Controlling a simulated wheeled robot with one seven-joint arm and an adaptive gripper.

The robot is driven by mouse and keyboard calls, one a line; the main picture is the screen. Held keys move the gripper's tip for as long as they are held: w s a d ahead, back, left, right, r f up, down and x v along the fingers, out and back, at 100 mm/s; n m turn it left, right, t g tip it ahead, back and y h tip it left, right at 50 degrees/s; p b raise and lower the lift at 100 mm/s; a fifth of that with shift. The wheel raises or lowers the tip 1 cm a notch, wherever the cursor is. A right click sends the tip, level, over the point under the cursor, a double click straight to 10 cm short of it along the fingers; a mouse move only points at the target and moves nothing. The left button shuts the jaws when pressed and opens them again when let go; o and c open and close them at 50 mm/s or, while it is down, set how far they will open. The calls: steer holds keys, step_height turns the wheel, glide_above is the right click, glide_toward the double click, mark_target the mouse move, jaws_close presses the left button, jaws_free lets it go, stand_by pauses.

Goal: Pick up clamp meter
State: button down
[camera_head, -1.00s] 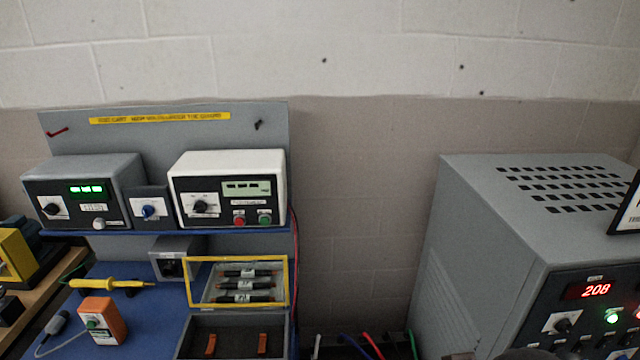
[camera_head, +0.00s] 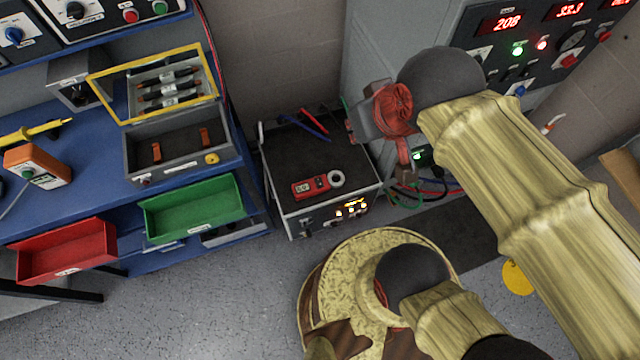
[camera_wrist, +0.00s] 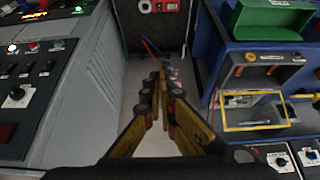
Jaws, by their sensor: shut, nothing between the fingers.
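The clamp meter (camera_head: 311,187) is red with a small display and a pale round jaw at its right end. It lies flat on the black top of a low grey unit (camera_head: 290,212). In the wrist view a red and pale shape at the top edge appears to be the clamp meter (camera_wrist: 171,6), partly cut off. My gripper (camera_wrist: 163,72) is shut and empty in the wrist view, apart from the meter. In the head view my arm comes in from the right, and my fingertips are hard to make out there.
Red and blue leads (camera_head: 313,124) lie at the back of the unit's top. A tall grey cabinet (camera_head: 392,45) with lit displays stands to the right. A blue bench with a green drawer (camera_head: 195,208) and a red drawer (camera_head: 65,252) pulled out stands to the left.

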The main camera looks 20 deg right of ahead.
mark_target(319, 182)
steer(key=c, duration=2.6)
jaws_free()
